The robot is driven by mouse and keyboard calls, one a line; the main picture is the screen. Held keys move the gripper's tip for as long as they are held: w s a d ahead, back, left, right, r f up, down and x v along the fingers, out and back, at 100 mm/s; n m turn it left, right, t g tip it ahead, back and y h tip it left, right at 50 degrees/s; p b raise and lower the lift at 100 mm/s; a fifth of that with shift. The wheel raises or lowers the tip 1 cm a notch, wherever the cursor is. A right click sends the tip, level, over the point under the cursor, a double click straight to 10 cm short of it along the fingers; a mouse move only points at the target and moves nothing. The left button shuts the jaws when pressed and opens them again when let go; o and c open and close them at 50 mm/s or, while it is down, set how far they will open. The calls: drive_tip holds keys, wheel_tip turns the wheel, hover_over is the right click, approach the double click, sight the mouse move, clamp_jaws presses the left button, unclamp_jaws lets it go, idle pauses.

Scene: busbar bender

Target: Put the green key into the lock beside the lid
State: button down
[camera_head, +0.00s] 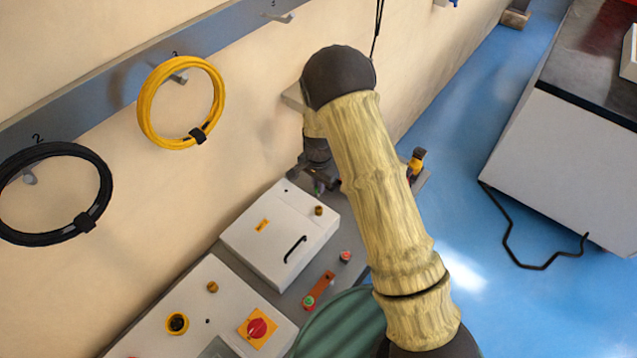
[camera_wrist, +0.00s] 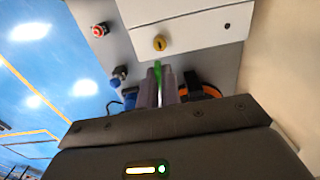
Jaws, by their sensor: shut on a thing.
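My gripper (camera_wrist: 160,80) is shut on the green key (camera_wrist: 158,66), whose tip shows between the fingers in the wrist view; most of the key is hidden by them. The brass lock (camera_wrist: 159,43) sits on the white box strip beside the lid (camera_wrist: 180,12), just beyond the key tip in the picture. A gap shows between the key and the lock. In the head view, my gripper (camera_head: 317,183) is above the far end of the box, near the lock (camera_head: 319,210). The lid (camera_head: 275,240) is closed, with a black handle. The key is too small to make out clearly there.
A red button (camera_head: 345,257) and a green button (camera_head: 308,302) are beside the box. A nearer panel holds another brass lock (camera_head: 212,287) and a red switch (camera_head: 257,328). Cable rings (camera_head: 181,102) hang on the wall. Blue floor (camera_head: 470,230) is open at right.

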drive_tip(key=shift+f+b, duration=2.15)
drive_tip(key=shift+f, duration=0.75)
drive_tip(key=shift+f+b, duration=1.3)
drive_tip(key=shift+f, duration=0.3)
drive_tip(key=c, duration=1.5)
unclamp_jaws()
drive_tip(key=shift+r, duration=0.1)
wheel_tip(320, 180, up, 17)
drive_tip(key=b, duration=0.5)
drive_tip(key=shift+r, duration=0.1)
drive_tip(key=shift+d, duration=0.1)
